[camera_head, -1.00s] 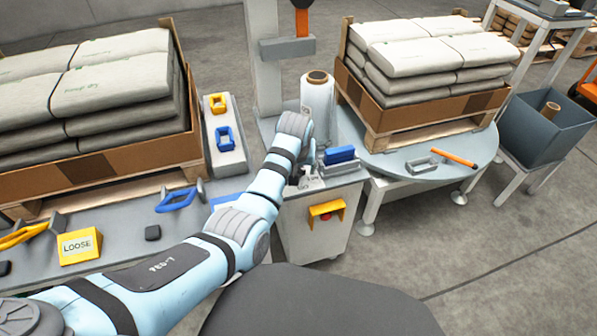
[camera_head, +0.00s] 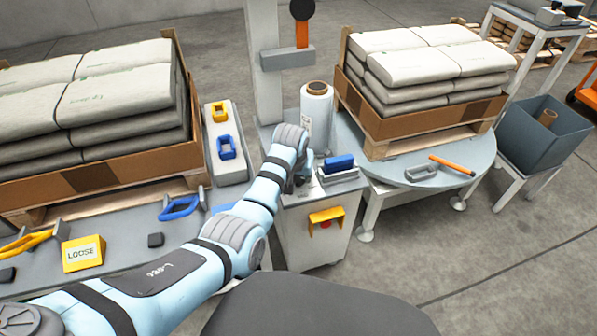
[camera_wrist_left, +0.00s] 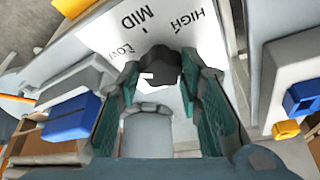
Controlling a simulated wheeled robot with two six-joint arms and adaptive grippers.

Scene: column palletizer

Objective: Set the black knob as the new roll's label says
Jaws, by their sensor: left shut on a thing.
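The black knob (camera_wrist_left: 166,66) sits on a white dial plate (camera_wrist_left: 95,32) marked LOW, MID and HIGH. A white mark shows on the left side of the knob in the left wrist view, on the LOW side. My left gripper (camera_wrist_left: 160,85) has its teal fingers on either side of the knob and is shut on it. In the head view my left gripper (camera_head: 301,183) is at the top of the grey cabinet, and the knob is mostly hidden. The film roll (camera_head: 316,105) stands upright behind it with a pale label whose text is too small to read. My right gripper is out of view.
A blue block (camera_head: 339,163) sits right of my gripper. A yellow bracket with a red button (camera_head: 326,217) is on the cabinet front. Loaded pallets stand left and right. A turntable (camera_head: 385,170) holds a grey handle and an orange tool.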

